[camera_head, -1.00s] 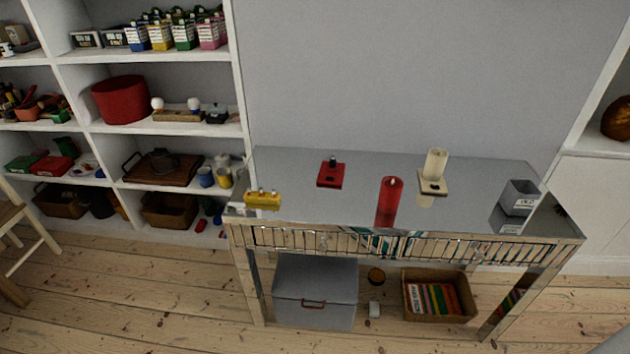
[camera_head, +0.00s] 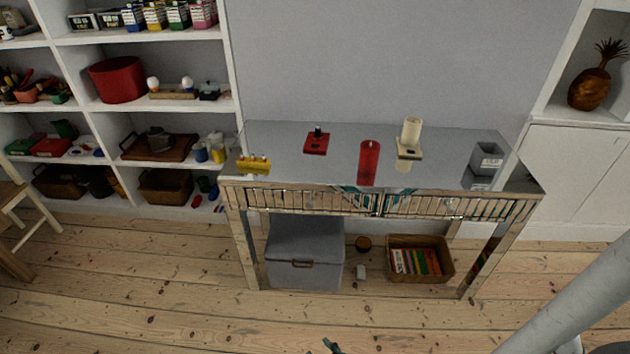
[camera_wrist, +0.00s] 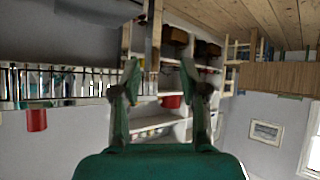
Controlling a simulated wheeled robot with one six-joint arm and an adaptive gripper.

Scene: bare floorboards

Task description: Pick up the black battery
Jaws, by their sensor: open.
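A small dark upright piece (camera_head: 318,130) stands on a red square block (camera_head: 316,146) on the mirrored console table (camera_head: 268,138). It may be the black battery, but it is too small to tell. My gripper (camera_wrist: 160,82) is open and empty in the wrist view, its two fingers apart. The wrist view is turned, with the table's front at left and the shelves between and beyond the fingers. A green tip of my gripper (camera_head: 332,346) shows at the bottom of the head view, in front of and well below the tabletop.
The tabletop also holds a yellow item (camera_head: 254,165), a red candle (camera_head: 369,163), a cream candle on a stand (camera_head: 411,132) and a grey box (camera_head: 487,158). Below are a grey chest (camera_head: 305,252) and a basket (camera_head: 420,272). Shelves (camera_head: 150,45) stand left. Floor in front is clear.

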